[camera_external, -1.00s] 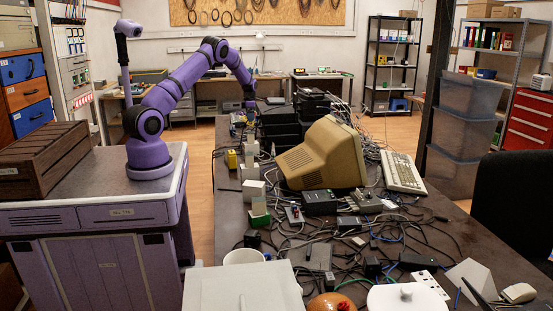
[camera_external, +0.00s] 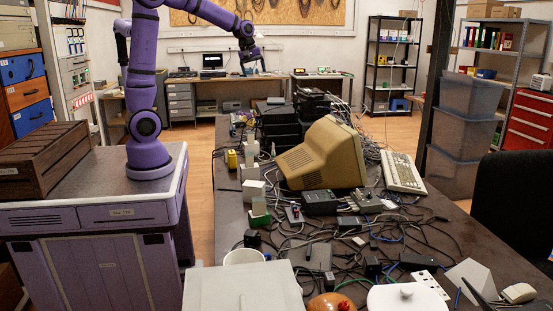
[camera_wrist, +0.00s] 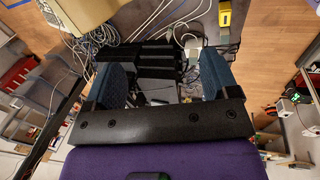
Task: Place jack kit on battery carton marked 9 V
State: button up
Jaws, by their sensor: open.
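My gripper (camera_external: 252,68) is high above the far end of the bench, pointing down, well clear of everything on it. In the wrist view its two blue fingers (camera_wrist: 163,80) stand wide apart with nothing held between them. Black stacked trays (camera_wrist: 155,62) lie far below the fingers. I cannot tell for sure which things are the jack kit and the 9 V battery carton; no 9 V marking is readable. Small pale boxes (camera_external: 254,190) and a green-and-white block (camera_external: 259,214) stand along the bench's left side.
The dark bench (camera_external: 228,205) is crowded with cables and small devices. A beige monitor (camera_external: 313,160) and keyboard (camera_external: 403,173) stand in the middle. A yellow device (camera_external: 232,159) is near the left edge. A wooden crate (camera_external: 45,155) sits on the left. Air around the gripper is free.

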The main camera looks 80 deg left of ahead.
jog(key=s+d+r+m+t, duration=0.1)
jog(key=s+d+m+t, duration=0.1)
jog(key=s+d+m, duration=1.5)
jog(key=s+d, duration=0.5)
jog(key=s, duration=0.3)
jog(key=shift+m, duration=0.4)
